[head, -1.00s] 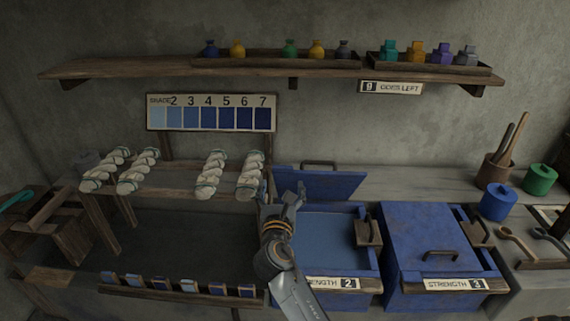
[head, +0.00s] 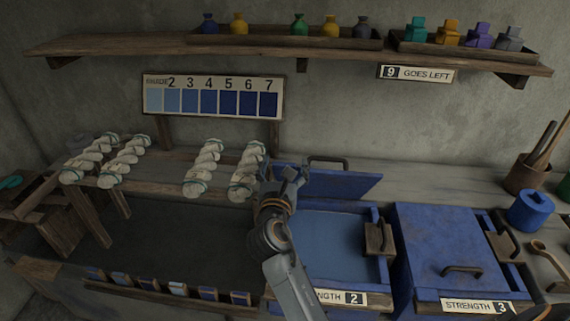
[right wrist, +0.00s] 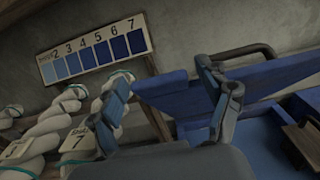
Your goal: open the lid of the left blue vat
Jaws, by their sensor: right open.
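The left blue vat (head: 381,265) has its blue lid (head: 335,184) raised and tilted back at the rear, with a dark handle (head: 328,160) on its top edge. Flat blue liquid (head: 340,238) shows in the open vat, whose label reads strength 2. My right gripper (head: 284,176) is open and empty at the lid's left end; the arm hides the vat's left side. In the right wrist view the open fingers (right wrist: 172,108) stand in front of the lid (right wrist: 180,95), and its handle (right wrist: 240,58) is to the right. I cannot tell whether they touch. My left gripper is not in view.
The right blue vat (head: 440,235), labelled strength 3, is closed. White skeins (head: 205,168) hang on a wooden rack close left of my gripper. A shade board (head: 213,97) stands behind. A shelf (head: 300,53) with bottles runs above. A blue pot (head: 530,210) is at the right.

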